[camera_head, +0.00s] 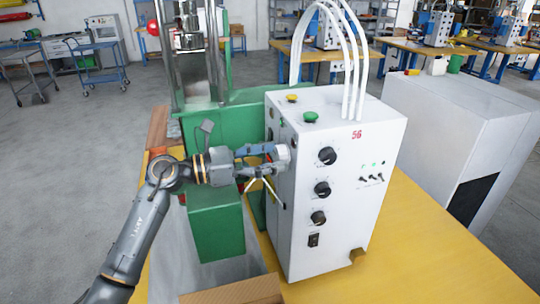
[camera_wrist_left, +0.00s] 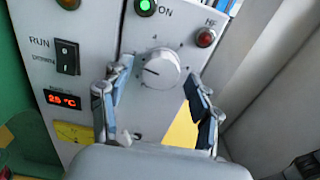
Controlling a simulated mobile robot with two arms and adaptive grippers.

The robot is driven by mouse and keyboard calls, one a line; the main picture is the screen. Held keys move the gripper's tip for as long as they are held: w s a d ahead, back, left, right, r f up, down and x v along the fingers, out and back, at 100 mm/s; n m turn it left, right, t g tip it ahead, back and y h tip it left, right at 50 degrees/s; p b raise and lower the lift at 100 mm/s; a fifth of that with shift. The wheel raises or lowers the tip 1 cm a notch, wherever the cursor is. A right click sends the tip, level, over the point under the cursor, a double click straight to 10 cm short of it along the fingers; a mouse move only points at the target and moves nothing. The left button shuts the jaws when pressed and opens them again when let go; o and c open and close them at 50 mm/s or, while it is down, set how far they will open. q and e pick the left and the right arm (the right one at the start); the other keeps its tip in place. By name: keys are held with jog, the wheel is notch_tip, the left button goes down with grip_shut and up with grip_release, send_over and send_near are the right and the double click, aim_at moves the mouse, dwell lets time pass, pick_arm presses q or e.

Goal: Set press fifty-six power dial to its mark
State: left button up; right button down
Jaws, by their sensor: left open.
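The white press box marked 56 (camera_head: 345,165) stands on the yellow bench. In the left wrist view its power dial (camera_wrist_left: 158,70) is a round pale knob with a dark pointer line toward the left. Printed scale marks surround it, with a 4 above; I cannot tell which is its mark. My left gripper (camera_head: 268,160) is at the box's left side face. In the left wrist view its fingers (camera_wrist_left: 157,85) are open, one either side of the dial's lower part, with visible gaps to the knob. My right gripper is not in view.
Around the dial are a green lamp (camera_wrist_left: 145,7), a red HF lamp (camera_wrist_left: 206,37), a rocker switch (camera_wrist_left: 67,58) and a temperature display (camera_wrist_left: 62,99). Black knobs (camera_head: 327,156) sit on the box's front. The green press frame (camera_head: 215,226) stands close beneath my left wrist.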

pick_arm(q)
jog(key=c, duration=1.1)
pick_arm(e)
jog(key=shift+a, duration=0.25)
pick_arm(q)
jog(key=shift+n, duration=0.4)
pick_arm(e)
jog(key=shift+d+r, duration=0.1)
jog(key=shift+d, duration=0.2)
pick_arm(q)
jog(key=n+p, duration=0.1)
jog(key=n, duration=0.1)
jog(key=shift+r+n, duration=0.15)
jog(key=shift+n, duration=0.25)
jog(key=n+p, duration=0.3)
jog(key=n, duration=0.2)
jog(key=shift+n+p, duration=0.65)
jog(key=shift+n, duration=0.45)
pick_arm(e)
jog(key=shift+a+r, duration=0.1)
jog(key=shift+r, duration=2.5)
